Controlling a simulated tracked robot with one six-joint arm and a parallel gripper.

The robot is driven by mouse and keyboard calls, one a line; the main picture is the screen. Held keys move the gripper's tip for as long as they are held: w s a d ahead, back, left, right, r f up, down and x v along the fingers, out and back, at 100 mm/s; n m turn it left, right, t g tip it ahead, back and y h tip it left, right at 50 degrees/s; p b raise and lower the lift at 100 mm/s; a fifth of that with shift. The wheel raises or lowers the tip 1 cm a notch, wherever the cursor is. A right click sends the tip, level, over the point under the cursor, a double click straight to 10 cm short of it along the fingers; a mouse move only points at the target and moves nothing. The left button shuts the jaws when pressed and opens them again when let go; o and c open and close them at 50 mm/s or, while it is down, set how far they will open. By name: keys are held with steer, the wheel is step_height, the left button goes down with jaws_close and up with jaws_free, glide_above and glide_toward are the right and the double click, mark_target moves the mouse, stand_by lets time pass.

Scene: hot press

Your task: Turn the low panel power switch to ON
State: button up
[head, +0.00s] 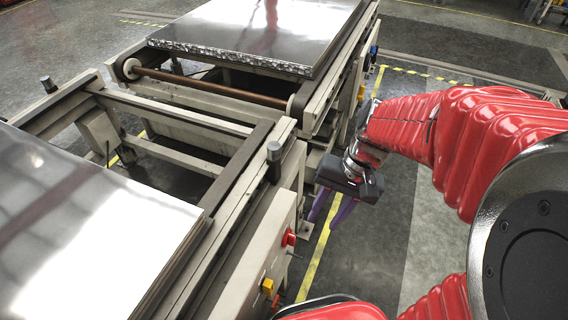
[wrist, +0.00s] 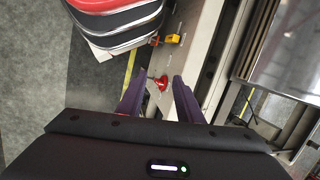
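A red knob (head: 288,238) sits on the side panel (head: 262,250) of the near beige machine frame. It also shows in the wrist view (wrist: 162,82), between my two purple fingers. Two smaller parts are on the same panel: a yellow one (head: 268,286) and an orange one (head: 276,300). I cannot tell which part is the power switch, nor read any ON mark. My gripper (head: 321,224) is open and empty, with its fingers pointing down. In the head view it is above and to the right of the red knob, apart from it.
A shiny metal plate (head: 90,230) lies on the near frame and a thick metal slab (head: 260,35) on the far frame. A dark post (head: 273,158) stands on the near frame's edge. Open floor (head: 380,250) with a yellow line lies right of the machine.

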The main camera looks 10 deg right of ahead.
mark_target(290, 239)
steer(key=d+f+m+t+y, duration=0.3)
steer(key=f+m, duration=0.3)
steer(key=f, duration=0.3)
steer(key=d+f+m+t+y, duration=0.3)
steer(key=f+m+t+y, duration=0.1)
steer(key=f+m, duration=0.3)
steer(key=d+f+m+t+y, duration=0.2)
steer(key=f+m+t+y, duration=0.2)
steer(key=f, duration=0.7)
steer(key=m, duration=0.2)
steer(key=shift+d+f+m, duration=0.4)
steer(key=shift+a, duration=0.1)
steer(key=x, duration=1.3)
steer(key=shift+w+a, duration=0.25)
steer(key=shift+c, duration=0.4)
jaws_close()
